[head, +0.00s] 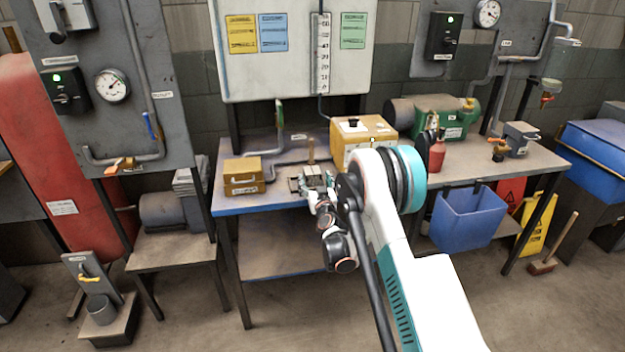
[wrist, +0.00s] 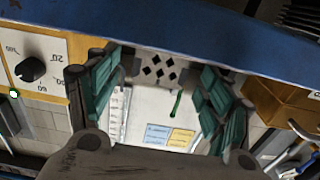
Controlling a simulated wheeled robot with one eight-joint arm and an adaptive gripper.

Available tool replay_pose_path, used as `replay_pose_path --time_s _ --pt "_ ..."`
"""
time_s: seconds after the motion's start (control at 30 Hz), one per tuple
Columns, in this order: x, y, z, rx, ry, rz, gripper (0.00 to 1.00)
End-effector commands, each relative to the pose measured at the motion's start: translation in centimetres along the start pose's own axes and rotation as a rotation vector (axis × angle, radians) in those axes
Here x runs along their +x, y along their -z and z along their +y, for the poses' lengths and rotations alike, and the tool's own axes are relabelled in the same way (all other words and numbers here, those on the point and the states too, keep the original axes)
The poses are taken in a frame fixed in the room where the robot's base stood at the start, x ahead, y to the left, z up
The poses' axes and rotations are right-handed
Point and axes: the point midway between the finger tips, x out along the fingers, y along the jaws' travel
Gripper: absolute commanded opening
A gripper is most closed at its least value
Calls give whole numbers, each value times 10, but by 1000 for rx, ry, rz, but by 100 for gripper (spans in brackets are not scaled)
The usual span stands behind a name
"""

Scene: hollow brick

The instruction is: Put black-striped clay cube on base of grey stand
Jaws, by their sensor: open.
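My gripper (head: 318,192) is over the front of the workbench in the head view. In the wrist view its green-padded fingers (wrist: 163,64) are spread apart. A small pale grey block with black diamond-shaped openings (wrist: 158,73) shows between the fingertips, touching neither pad as far as I can see. I cannot clearly make out a black-striped clay cube, nor tell which grey piece is the stand.
The workbench (head: 262,200) has a blue front edge. A small tan box (head: 243,176) is to the left, and a larger yellow box (head: 362,134) is behind to the right. A red bottle (head: 437,156) and a green machine (head: 455,119) are further right. A blue bin (head: 467,216) is below.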

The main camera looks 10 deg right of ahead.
Motion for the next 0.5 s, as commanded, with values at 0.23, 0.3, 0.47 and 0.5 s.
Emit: replay_pose_path --time_s 0.23,0.3,0.47,0.5 --pt "36 -3 0 0 0 0 73" --pt "44 -2 0 0 0 0 73" --pt "52 0 0 0 0 0 73" --pt "52 0 0 0 0 0 73"
